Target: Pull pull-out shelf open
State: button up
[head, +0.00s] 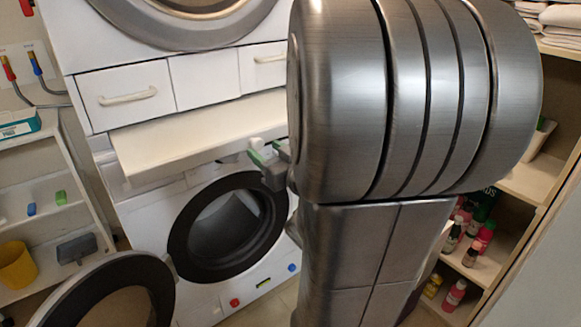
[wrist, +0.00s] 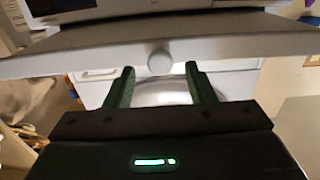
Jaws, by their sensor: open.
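The pull-out shelf (head: 185,135) is a pale slab between the upper and lower white machines, and it juts out past their fronts. Its right end is hidden behind my arm in the head view. In the wrist view the shelf's front edge (wrist: 75,64) runs across the upper part, with a round pale knob (wrist: 160,63) at its middle. My gripper (head: 264,154) is by the shelf's front edge. In the wrist view my gripper (wrist: 161,74) is open, its green-lined fingers either side of the knob and just below it. Whether they touch it I cannot tell.
The round door (head: 150,290) of the lower machine (head: 228,235) hangs open at lower left. Drawers (head: 125,95) sit above the shelf. A white rack (head: 55,220) stands left, and a wooden shelf unit (head: 525,185) with bottles and towels stands right.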

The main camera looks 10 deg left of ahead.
jog(key=p+v, duration=0.1)
jog(key=v, duration=1)
jog(key=shift+s+d+p, duration=0.25)
jog(key=shift+s+p, duration=0.05)
dwell(0.3)
jog(key=shift+b+x, duration=0.85)
jog(key=shift+x, duration=5.05)
jog(key=shift+d, duration=0.1)
